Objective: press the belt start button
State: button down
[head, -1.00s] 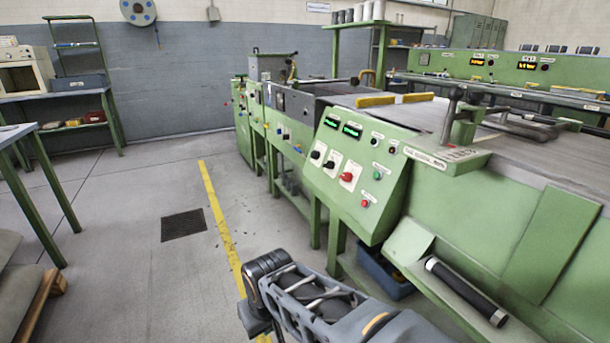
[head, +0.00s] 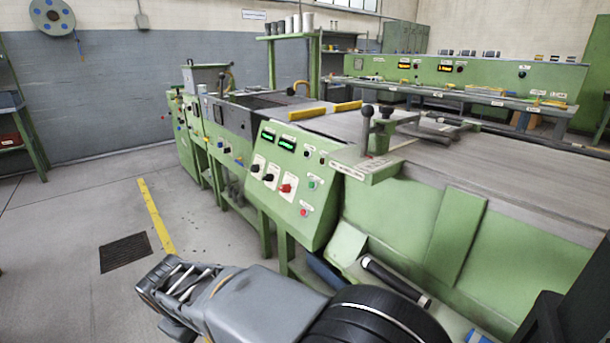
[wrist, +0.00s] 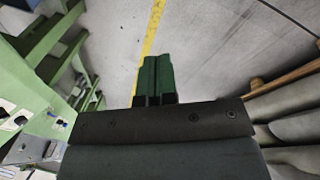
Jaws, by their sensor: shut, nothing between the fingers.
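The sloped green control panel (head: 290,185) is on the near machine in the head view. It carries two lit green displays, two black knobs (head: 262,171), a larger red knob (head: 285,188), a green button (head: 311,185) and a small red button (head: 304,212) below it. The labels are too small to read, so I cannot tell for certain which is the belt start. In the wrist view my gripper (wrist: 157,68) is shut and empty, its dark green fingers together over the floor. Part of a green panel (wrist: 30,100) with knobs shows at the left there, apart from the fingers.
A lever with a dark knob (head: 368,113) stands above the panel's right side. A black roller (head: 395,281) lies on the lower ledge. The floor (head: 80,200) left of the machine is open, with a yellow line (head: 155,215) and a dark grate (head: 125,252).

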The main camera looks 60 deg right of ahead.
aim_at(311, 185)
jog(key=w+d+r+n+g+h+p, duration=0.2)
jog(key=d+r+n+h+p, duration=0.1)
jog(key=d, duration=0.7)
jog(key=w+d+r+n+g+h+p, duration=0.1)
jog(key=d+r+n+h+p, duration=0.3)
jog(key=d+r+p, duration=0.4)
jog(key=w+d+r+n+g+h+p, duration=0.2)
jog(key=d+p, duration=0.7)
jog(key=d, duration=0.5)
notch_tip(311, 185, up, 4)
jog(key=w+n+h, duration=0.1)
jog(key=w+n, duration=0.1)
jog(key=n, duration=0.1)
jog(key=shift+g+h, duration=0.3)
jog(key=shift+f, duration=0.1)
jog(key=x, duration=1.4)
jog(key=shift+a, duration=0.1)
jog(key=shift+s, duration=0.1)
